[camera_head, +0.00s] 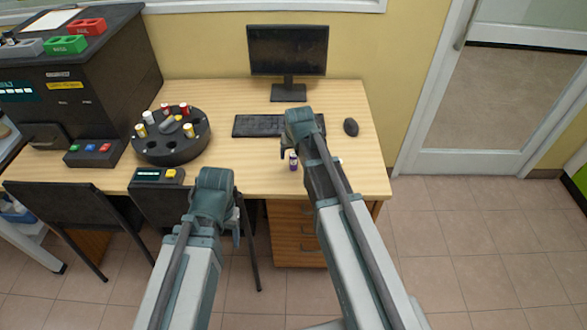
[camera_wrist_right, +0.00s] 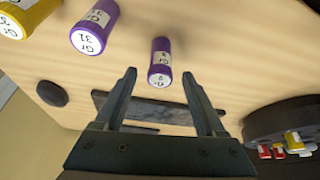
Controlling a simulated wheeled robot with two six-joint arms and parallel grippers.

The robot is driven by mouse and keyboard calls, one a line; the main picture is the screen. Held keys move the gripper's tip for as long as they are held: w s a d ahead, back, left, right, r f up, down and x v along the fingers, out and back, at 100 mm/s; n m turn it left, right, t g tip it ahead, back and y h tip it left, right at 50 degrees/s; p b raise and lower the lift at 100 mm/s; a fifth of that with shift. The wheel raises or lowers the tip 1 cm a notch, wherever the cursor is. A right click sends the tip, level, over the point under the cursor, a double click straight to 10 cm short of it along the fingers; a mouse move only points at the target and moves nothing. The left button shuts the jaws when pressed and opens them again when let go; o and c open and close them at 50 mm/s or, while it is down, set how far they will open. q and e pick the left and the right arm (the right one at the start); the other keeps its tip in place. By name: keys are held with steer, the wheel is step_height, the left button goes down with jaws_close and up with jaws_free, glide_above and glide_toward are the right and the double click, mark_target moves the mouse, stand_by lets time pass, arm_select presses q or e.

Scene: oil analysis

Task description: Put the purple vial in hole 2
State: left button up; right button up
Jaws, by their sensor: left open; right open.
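A purple vial (camera_head: 293,160) with a white label stands on the desk just below my right gripper (camera_head: 288,148). In the right wrist view this purple vial (camera_wrist_right: 161,62) shows between the tips of my right gripper (camera_wrist_right: 160,73), which is open and empty. A second purple vial (camera_wrist_right: 94,28) stands to its left there. My left gripper (camera_head: 237,220) is open and empty in front of the desk edge. The round black carousel (camera_head: 172,150) on the left of the desk has several holes, some filled with vials. Its hole numbers cannot be read.
A yellow vial (camera_wrist_right: 25,12) stands beyond the second purple vial. The keyboard (camera_head: 258,125), monitor (camera_head: 287,50) and mouse (camera_head: 351,127) are behind. A small display box (camera_head: 157,176) sits in front of the carousel. The desk between carousel and purple vial is clear.

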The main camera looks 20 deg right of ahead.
steer(key=shift+w+f, duration=0.2)
steer(key=shift+f, duration=0.4)
arm_select(q)
steer(key=shift+f, duration=0.5)
arm_select(e)
steer(key=shift+r, duration=0.1)
jaws_close()
arm_select(q)
steer(key=shift+r, duration=0.15)
arm_select(e)
steer(key=shift+r, duration=0.1)
